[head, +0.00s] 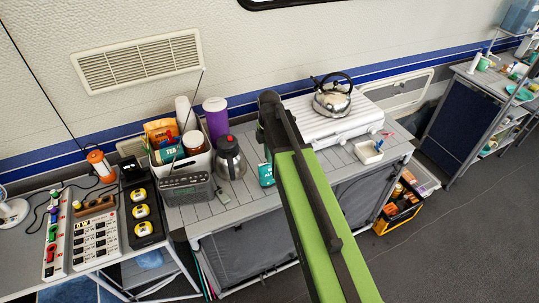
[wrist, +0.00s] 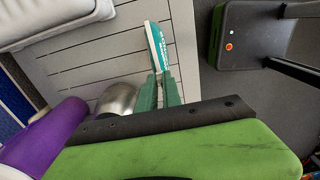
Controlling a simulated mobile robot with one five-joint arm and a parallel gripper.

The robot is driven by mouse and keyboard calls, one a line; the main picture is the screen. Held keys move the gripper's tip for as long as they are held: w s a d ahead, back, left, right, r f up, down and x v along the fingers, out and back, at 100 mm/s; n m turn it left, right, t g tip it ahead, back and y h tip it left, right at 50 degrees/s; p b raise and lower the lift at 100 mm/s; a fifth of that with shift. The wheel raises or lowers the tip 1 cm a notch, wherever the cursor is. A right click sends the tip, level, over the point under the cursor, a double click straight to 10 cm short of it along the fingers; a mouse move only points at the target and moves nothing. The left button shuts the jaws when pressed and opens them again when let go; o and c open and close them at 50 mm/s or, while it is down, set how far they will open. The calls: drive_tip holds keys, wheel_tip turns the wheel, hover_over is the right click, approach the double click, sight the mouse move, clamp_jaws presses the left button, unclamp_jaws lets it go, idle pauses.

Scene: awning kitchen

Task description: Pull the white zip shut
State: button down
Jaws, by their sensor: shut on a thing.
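My gripper (wrist: 160,80) points down towards the slatted grey table top, its green fingers close together. It is shut on a thin teal-and-white packet (wrist: 157,45), seen edge-on in the wrist view with lettering on its side. A pale strip runs along the packet's edge in the wrist view. I cannot tell whether it is the white zip or how far any zip is closed.
A steel-and-black coffee pot (head: 229,158) and a purple canister (head: 215,116) stand close left. A white stove case (head: 335,120) bears a kettle (head: 332,97) behind. The table front (head: 250,250) is grey fabric.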

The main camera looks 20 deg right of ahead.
idle(0.3)
drive_tip(key=c, duration=1.5)
unclamp_jaws()
wheel_tip(320, 180, up, 17)
drive_tip(key=p, duration=1.7)
drive_tip(key=shift+r, duration=0.2)
